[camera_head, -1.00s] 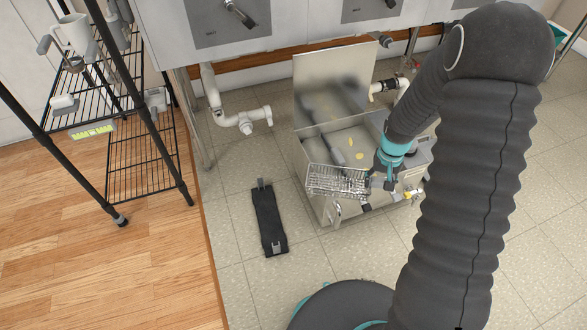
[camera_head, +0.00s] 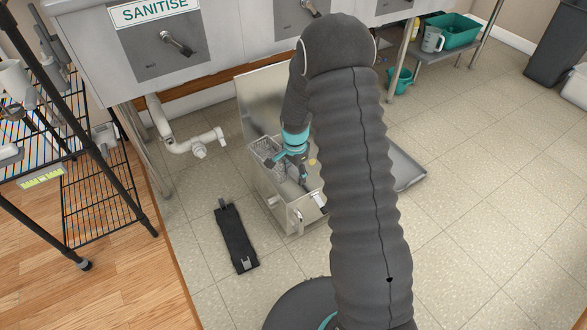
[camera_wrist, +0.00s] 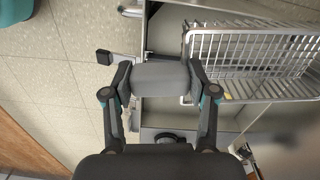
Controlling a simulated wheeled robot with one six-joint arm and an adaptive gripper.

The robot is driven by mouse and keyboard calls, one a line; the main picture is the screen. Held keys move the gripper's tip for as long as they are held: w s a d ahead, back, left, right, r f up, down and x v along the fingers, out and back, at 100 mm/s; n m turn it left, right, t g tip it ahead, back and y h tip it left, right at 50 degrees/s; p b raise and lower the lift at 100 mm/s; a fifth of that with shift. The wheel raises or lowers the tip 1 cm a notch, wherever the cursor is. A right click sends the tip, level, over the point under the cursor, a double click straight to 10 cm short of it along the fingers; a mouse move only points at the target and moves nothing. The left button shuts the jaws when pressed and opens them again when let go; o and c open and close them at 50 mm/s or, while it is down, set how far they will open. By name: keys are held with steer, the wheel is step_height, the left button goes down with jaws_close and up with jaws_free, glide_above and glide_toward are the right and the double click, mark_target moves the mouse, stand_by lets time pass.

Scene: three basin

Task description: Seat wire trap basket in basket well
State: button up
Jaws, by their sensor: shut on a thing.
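The wire trap basket (camera_head: 264,148) is a silver wire-mesh basket over the left part of the open steel trap box (camera_head: 268,190). It shows large at the right of the wrist view (camera_wrist: 245,46), tilted in the picture. My gripper (camera_head: 290,158) is at the basket's right side, shut on it; in the wrist view a grey grip piece sits between the fingers (camera_wrist: 160,76). The basket well inside the box is mostly hidden by the basket and my arm. I cannot tell whether the basket touches the well or hangs above it.
The steel lid (camera_head: 262,98) stands raised behind the box. A white drain pipe (camera_head: 180,140) is to the left. A black bar (camera_head: 236,236) lies on the floor at front left. A wire rack (camera_head: 95,190) stands farther left. A flat grey panel (camera_head: 407,170) lies right of the box.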

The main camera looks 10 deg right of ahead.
steer(key=shift+w+m, duration=0.4)
steer(key=shift+m, duration=0.5)
steer(key=shift+a+f, duration=0.1)
steer(key=shift+f, duration=0.05)
steer(key=shift+f+b, duration=2.1)
steer(key=shift+f, duration=0.6)
steer(key=shift+f+b, duration=0.15)
steer(key=shift+b, duration=0.15)
steer(key=shift+f+b, duration=1)
steer(key=shift+f, duration=0.35)
steer(key=shift+f+b, duration=0.1)
steer(key=shift+b, duration=0.2)
